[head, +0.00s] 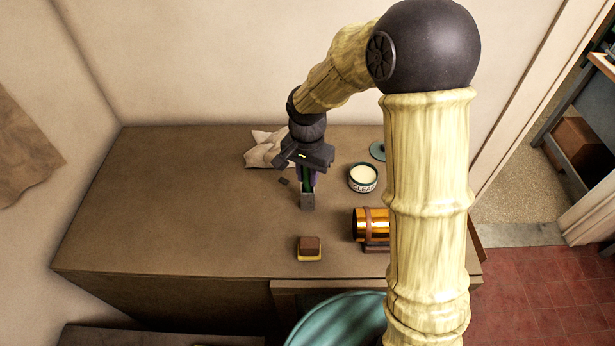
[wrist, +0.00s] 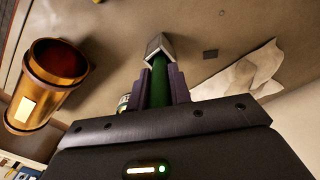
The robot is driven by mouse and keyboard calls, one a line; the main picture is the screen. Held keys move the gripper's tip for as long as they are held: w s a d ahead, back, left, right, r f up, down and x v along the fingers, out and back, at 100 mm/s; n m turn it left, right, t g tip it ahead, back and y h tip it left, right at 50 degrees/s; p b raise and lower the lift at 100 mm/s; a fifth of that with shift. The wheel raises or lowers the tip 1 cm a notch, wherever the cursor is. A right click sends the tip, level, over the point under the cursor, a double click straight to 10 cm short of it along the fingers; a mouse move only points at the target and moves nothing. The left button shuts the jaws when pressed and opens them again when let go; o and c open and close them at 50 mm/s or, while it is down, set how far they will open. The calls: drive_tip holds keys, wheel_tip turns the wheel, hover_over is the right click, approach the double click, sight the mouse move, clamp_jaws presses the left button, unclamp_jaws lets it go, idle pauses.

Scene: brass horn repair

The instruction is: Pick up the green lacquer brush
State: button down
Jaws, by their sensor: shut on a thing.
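The green lacquer brush (wrist: 160,82) is between the two purple fingers of my gripper (wrist: 160,90) in the wrist view. The fingers are shut on its green handle. A grey block-like end (wrist: 159,47) of the brush sticks out past the fingertips. In the head view my gripper (head: 308,182) points down over the table, and the grey end (head: 308,201) shows below it. Most of the green handle is hidden there by the gripper. I cannot tell whether the brush touches the table.
A tin labelled "CLEAR" (head: 363,178) and a brass cylinder (head: 371,225) on a stand are right of my gripper. A brown and yellow block (head: 309,248) lies nearer the front. A crumpled cloth (head: 264,150) lies behind. The table's left side (head: 170,220) is clear.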

wheel_tip(320, 180, up, 10)
drive_tip(key=shift+f+b, duration=0.1)
drive_tip(key=shift+b, duration=0.95)
drive_tip(key=shift+d, duration=0.1)
